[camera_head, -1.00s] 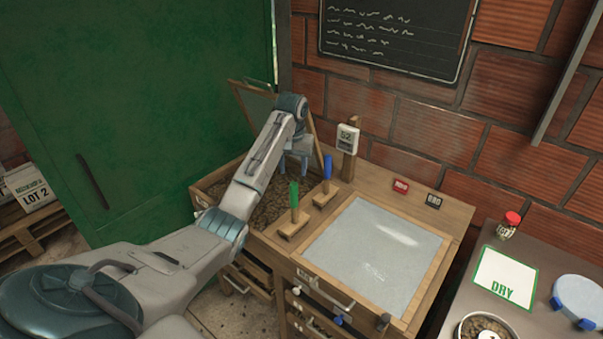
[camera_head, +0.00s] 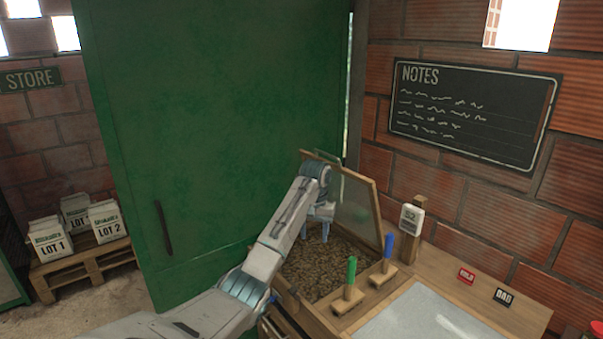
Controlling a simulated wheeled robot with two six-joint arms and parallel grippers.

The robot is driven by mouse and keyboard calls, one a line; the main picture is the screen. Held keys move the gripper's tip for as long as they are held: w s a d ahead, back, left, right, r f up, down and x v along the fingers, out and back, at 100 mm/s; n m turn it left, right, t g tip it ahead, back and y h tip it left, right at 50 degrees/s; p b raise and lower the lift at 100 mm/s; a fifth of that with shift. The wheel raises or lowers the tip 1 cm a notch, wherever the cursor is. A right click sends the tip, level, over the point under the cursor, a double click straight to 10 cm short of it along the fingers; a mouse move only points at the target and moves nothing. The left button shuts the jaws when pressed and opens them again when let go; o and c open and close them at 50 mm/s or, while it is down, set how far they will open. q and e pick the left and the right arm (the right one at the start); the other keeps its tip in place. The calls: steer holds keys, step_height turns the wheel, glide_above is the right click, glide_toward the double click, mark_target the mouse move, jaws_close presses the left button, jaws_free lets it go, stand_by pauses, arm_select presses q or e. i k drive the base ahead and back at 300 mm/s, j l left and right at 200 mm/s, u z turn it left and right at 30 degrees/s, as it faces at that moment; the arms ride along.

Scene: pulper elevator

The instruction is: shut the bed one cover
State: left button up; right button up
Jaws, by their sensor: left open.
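The bed one cover, a wood-framed clear panel (camera_head: 354,199), stands raised and tilted at the back of the left bed. That bed (camera_head: 286,289) is wooden and filled with brown beans, and lies uncovered. My left gripper (camera_head: 317,236) is open and empty, pointing down over the beans in front of the cover's left part. The wrist hides the cover's upper left area. I cannot tell whether the gripper touches the cover.
A green-handled tool (camera_head: 350,284) and a blue-handled tool (camera_head: 387,252) stand upright at the bed's right edge. A pale panel (camera_head: 425,322) covers the bench to the right. A white gauge (camera_head: 412,217) stands on a post. A large green door (camera_head: 215,150) is behind left.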

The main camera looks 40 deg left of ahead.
mark_target(304, 155)
steer(key=u, duration=1.15)
